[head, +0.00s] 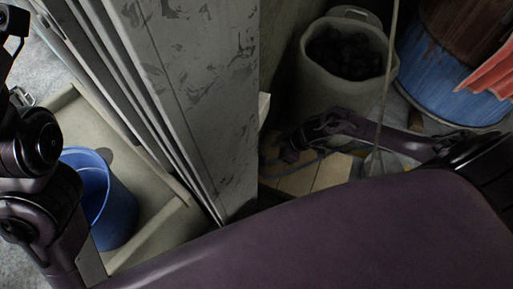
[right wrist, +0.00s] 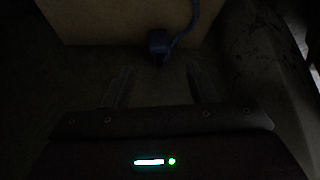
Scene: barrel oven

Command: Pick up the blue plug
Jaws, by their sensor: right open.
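The blue plug (right wrist: 157,43) shows in the dark right wrist view, at the lower edge of a tan box-like surface (right wrist: 110,20). Its blue cord (right wrist: 192,18) runs up and to the right from it. My right gripper (right wrist: 160,84) is open, with its two fingers spread and nothing between them. The plug lies ahead of the fingertips, roughly centred between them, and apart from them. In the head view my right gripper (head: 287,150) reaches down into the shadowed corner; I cannot make out the plug there. My left arm shows at the left, but its gripper does not.
A grey scratched panel (head: 205,90) stands left of my right gripper. A bin of dark lumps (head: 345,50) and a blue-banded barrel (head: 445,75) stand behind it. A thin pole (head: 387,80) rises near my forearm. A blue bucket (head: 118,215) stands at the left.

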